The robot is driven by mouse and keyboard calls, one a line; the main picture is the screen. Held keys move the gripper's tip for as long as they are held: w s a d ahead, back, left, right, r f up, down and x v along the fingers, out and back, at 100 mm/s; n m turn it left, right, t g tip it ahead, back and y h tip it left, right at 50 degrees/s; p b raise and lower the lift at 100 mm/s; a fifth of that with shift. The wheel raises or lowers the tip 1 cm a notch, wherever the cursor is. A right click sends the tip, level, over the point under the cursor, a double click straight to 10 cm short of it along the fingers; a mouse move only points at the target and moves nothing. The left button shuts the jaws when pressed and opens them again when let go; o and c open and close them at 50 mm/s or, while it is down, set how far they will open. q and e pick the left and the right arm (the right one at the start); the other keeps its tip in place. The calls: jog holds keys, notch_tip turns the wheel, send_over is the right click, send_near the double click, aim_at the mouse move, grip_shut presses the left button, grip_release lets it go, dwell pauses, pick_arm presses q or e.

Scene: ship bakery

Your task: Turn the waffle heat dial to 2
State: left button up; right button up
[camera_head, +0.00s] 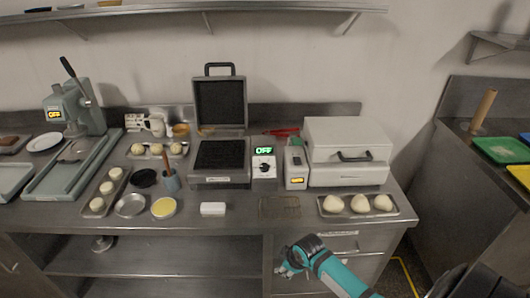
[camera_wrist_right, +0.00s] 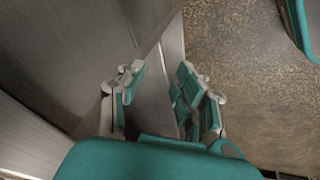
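The waffle iron (camera_head: 220,152) stands open near the middle of the counter, its dark lid plate raised. Just right of it is a white control box with a green OFF display (camera_head: 264,150) and a round heat dial (camera_head: 264,168) below. The dial's numbers are too small to read. My right gripper (camera_head: 281,270) is low in front of the counter's drawers, below and apart from the dial. In the right wrist view its fingers (camera_wrist_right: 162,88) are spread with nothing between them. My left gripper is in neither view.
A toaster-like device (camera_head: 296,166) and a white lidded appliance (camera_head: 346,174) stand right of the dial. A wire rack (camera_head: 279,208), a white block (camera_head: 213,208) and a dough tray (camera_head: 334,214) line the front edge. A shelf (camera_head: 180,17) hangs above.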

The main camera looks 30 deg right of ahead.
notch_tip(320, 180, up, 11)
jog(key=w+n+p, duration=0.2)
jog(key=w, duration=0.1)
notch_tip(320, 180, up, 23)
jog(key=n+t+y+p, duration=0.1)
jog(key=n+t+p, duration=0.1)
jog(key=n+t, duration=0.25)
send_over(267, 166)
jog(key=s, duration=1.2)
jog(key=shift+g, duration=0.45)
jog(key=p+x, duration=0.1)
jog(key=x, duration=0.4)
jog(key=p+x, duration=0.1)
jog(key=x, duration=0.4)
jog(key=d+p+x, duration=0.1)
jog(key=x, duration=0.5)
jog(key=shift+w+r, duration=0.1)
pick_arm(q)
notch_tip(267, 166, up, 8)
pick_arm(e)
jog(key=shift+w+f, duration=0.4)
jog(key=shift+f, duration=0.1)
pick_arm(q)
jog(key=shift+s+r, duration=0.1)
pick_arm(e)
grip_shut()
